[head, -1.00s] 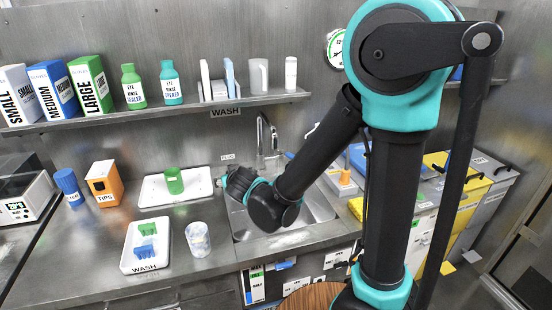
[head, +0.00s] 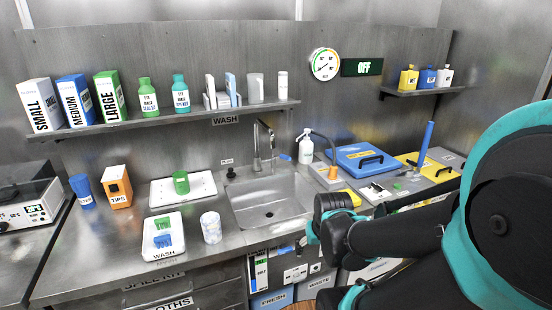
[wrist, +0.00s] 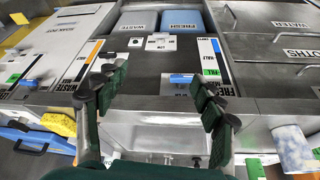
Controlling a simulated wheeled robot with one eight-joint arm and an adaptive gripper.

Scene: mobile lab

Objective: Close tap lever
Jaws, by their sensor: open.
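A steel tap (head: 257,150) with a tall curved spout stands behind the sink (head: 270,200) in the head view. A small blue piece shows beside it; I cannot tell whether this is its lever. In the wrist view, a blue lever-like piece (wrist: 181,78) sits on the dark panel below the waste and fresh tanks. I cannot tell which piece is the tap lever. My gripper (wrist: 153,88) is open and empty, its green-padded fingers spread on either side of the blue piece in that view. In the head view my gripper's fingers are hidden.
A white cup (head: 211,228), a wash tray (head: 163,237) and a green container (head: 181,182) stand left of the sink. A blue case (head: 360,157), a soap bottle (head: 306,147) and a yellow sponge (wrist: 58,124) are on its other side. Cabinet fronts lie below the counter edge.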

